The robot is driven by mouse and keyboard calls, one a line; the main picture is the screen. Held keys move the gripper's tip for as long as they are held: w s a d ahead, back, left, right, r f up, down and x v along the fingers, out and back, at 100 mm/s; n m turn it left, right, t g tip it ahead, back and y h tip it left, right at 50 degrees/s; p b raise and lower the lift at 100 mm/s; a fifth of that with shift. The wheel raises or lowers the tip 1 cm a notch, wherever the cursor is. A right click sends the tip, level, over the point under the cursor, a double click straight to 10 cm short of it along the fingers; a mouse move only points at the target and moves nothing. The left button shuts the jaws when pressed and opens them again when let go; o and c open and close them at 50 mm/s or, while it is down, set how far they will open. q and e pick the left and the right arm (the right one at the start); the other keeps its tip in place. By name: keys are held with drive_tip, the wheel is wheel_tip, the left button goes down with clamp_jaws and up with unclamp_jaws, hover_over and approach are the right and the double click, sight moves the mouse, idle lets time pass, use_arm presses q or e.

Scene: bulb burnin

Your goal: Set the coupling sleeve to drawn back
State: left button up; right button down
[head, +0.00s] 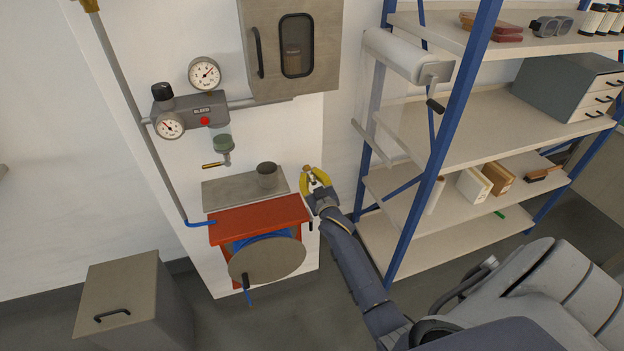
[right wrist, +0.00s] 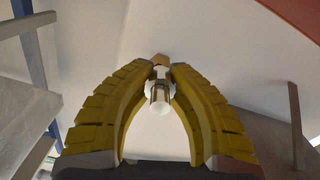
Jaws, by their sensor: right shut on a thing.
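My right gripper (head: 314,181) has yellow fingers and is just right of the red hose reel (head: 262,216), in front of the white wall panel. In the right wrist view the fingertips (right wrist: 160,68) close on a small coupling, its sleeve (right wrist: 160,88) showing as a metal and brass piece between them. A brass end (right wrist: 160,60) shows beyond the fingertips, and a pale rounded end (right wrist: 159,107) points towards the wrist. The fingers hide the sides of the sleeve, and I cannot tell how far along the coupling it sits. My left gripper is not in view.
A metal ledge with a grey cup (head: 267,175) is left of my right gripper. Gauges (head: 204,74) and a wall cabinet (head: 291,50) are above. A blue-framed shelf rack (head: 447,130) stands close on the right. A grey bin (head: 125,305) stands at the lower left.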

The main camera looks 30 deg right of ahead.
drive_tip(key=shift+r, duration=0.1)
drive_tip(key=c, duration=1.1)
unclamp_jaws()
drive_tip(key=shift+w, duration=0.1)
drive_tip(key=v, duration=1.2)
